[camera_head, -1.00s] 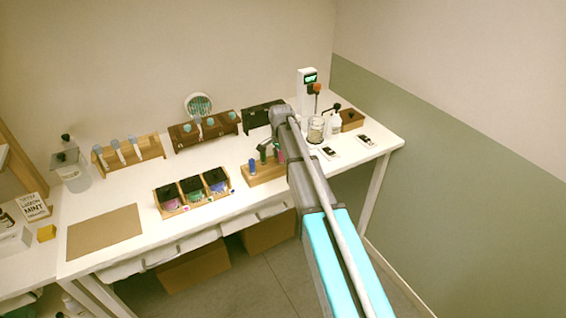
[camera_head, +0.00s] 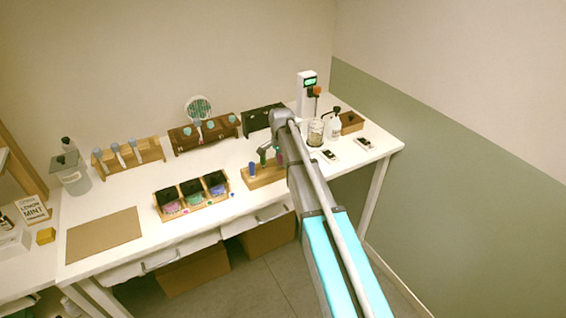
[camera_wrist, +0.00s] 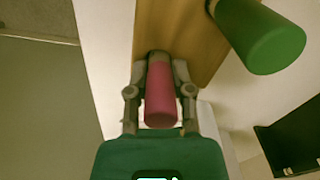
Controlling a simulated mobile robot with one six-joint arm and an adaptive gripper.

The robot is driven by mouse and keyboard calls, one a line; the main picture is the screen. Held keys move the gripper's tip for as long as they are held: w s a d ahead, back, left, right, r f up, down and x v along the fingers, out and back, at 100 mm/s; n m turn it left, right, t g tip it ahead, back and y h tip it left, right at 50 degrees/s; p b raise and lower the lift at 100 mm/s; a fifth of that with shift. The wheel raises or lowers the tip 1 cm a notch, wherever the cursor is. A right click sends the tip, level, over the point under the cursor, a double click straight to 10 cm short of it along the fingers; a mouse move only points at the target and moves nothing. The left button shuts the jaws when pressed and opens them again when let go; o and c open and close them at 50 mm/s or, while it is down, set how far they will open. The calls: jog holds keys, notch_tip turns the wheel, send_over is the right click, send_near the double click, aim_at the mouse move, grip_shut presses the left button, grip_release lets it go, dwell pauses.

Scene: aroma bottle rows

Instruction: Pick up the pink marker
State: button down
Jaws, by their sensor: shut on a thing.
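The pink marker (camera_wrist: 160,95) shows in the wrist view between the two fingers of my gripper (camera_wrist: 160,75). My gripper is shut on it, one finger along each side. The marker's far end is at the wooden block (camera_wrist: 180,25); I cannot tell whether it is clear of its hole. In the head view my gripper is mostly hidden by my arm, over the wooden block (camera_head: 262,179), and a bit of pink shows beside it. The green marker (camera_wrist: 260,38) stands in the block to the right in the wrist view.
In the head view a blue marker (camera_head: 252,169) stands at the block's left end. A box with three compartments (camera_head: 185,206) of bottles is to the left. A glass jar (camera_head: 315,133) and small dark items stand to the right. A brown mat (camera_head: 104,233) lies at front left.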

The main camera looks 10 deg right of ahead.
jog(key=shift+r, duration=0.1)
dwell(0.3)
notch_tip(320, 180, up, 10)
jog(key=p, duration=1)
dwell(0.6)
notch_tip(320, 180, down, 4)
jog(key=b, duration=0.3)
jog(key=shift+s+b, duration=0.1)
jog(key=shift+b, duration=0.25)
jog(key=shift+r, duration=0.1)
jog(key=shift+s, duration=0.1)
